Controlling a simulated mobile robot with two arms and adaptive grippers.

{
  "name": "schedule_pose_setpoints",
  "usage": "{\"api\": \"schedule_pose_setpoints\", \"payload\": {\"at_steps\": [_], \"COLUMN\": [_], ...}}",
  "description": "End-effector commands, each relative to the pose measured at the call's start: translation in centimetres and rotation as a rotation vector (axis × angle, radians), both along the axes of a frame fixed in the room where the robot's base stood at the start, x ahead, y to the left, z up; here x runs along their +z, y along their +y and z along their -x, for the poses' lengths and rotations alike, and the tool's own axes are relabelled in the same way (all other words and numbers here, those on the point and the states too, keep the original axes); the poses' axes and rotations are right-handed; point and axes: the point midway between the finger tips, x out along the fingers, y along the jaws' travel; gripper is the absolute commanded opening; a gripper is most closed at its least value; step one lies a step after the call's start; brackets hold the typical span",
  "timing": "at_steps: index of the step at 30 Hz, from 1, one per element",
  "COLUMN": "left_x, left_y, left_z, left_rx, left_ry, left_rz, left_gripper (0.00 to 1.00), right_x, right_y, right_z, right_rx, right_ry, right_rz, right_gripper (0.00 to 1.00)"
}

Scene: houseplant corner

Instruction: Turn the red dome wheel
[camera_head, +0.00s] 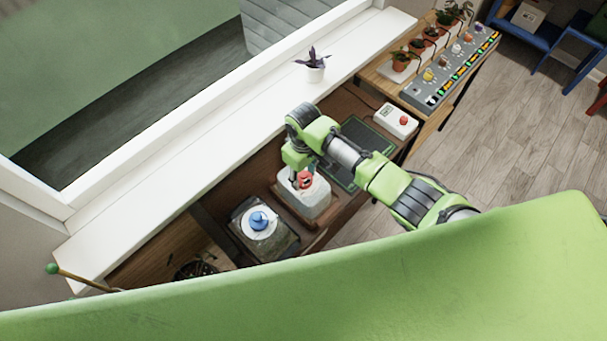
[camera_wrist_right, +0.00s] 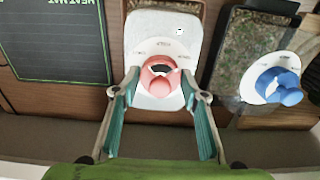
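The red dome wheel (camera_head: 305,181) sits on top of a pale dome (camera_head: 314,201) on a brown tray. It also shows in the right wrist view (camera_wrist_right: 158,86) as a red ring with a dark opening, on a white round plate. My right gripper (camera_wrist_right: 160,80) is open, its teal fingers pointing at the wheel, with one fingertip on each side of it. I cannot tell whether the fingertips touch it. In the head view my right gripper (camera_head: 295,180) is just above the dome and partly hides it. My left gripper is not in view.
A blue wheel (camera_head: 258,220) on a second domed tray is beside the red one. A dark heat mat (camera_head: 362,146) and a white box with a red knob (camera_head: 395,121) lie on the other side. The white window sill (camera_head: 215,140) runs behind, with a small potted plant (camera_head: 314,68).

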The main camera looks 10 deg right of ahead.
Motion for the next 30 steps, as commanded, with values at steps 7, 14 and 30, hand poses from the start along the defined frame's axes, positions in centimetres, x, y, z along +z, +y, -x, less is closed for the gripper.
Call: {"api": "schedule_pose_setpoints", "payload": {"at_steps": [7, 14, 30], "left_x": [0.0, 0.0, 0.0], "left_y": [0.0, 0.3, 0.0], "left_z": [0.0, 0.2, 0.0], "left_rx": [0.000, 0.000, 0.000], "left_ry": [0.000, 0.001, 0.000], "left_rz": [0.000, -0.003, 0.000], "left_gripper": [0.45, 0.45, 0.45], "right_x": [0.0, 0.7, 10.7], "right_y": [0.0, 0.1, 0.1], "right_z": [0.0, -0.1, -0.1], "right_rx": [0.001, 0.002, 0.001], "right_ry": [0.000, -0.003, -0.004], "right_rz": [0.000, -0.002, -0.001], "right_gripper": [0.53, 0.53, 0.53]}}
